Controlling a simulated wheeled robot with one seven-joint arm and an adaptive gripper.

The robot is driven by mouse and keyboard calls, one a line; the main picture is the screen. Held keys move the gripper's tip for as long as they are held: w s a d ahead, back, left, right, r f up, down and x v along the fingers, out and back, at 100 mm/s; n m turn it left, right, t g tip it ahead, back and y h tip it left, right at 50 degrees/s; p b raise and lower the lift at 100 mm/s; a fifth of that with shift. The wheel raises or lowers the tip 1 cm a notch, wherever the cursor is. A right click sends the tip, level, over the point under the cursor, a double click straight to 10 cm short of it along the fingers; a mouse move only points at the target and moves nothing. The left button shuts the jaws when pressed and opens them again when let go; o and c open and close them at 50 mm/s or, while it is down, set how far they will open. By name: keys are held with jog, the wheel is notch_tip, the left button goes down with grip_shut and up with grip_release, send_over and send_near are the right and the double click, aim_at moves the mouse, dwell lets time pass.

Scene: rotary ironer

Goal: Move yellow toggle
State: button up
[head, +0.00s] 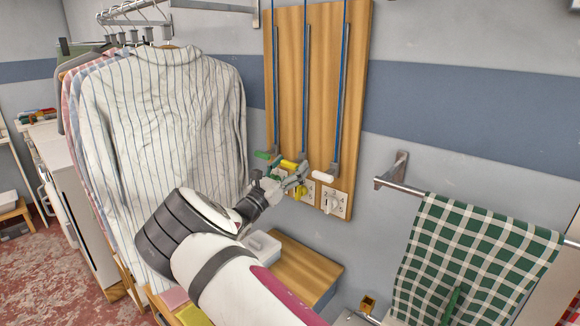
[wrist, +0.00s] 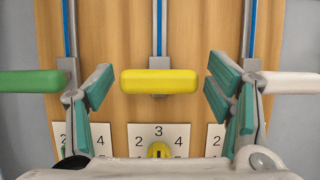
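The yellow toggle (wrist: 159,82) is a rounded horizontal bar on the middle vertical rail of a wooden wall board. It also shows in the head view (head: 289,165), partly hidden by my gripper. My gripper (wrist: 158,88) is open, with teal finger pads to the left and right of the yellow toggle. Both pads are apart from it, with clear gaps. In the head view my gripper (head: 294,183) is at the lower part of the board, just below the toggles. A yellow knob (wrist: 158,150) sits on the numbered plate below, partly hidden by my gripper's body.
A green toggle (wrist: 32,81) and a white toggle (wrist: 291,82) flank the yellow one, close outside my fingers. The board (head: 327,60) carries three rails. Striped shirts (head: 165,120) hang at left; a checked green cloth (head: 480,250) hangs from a rail at right.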

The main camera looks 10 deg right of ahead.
jog(key=v, duration=1.2)
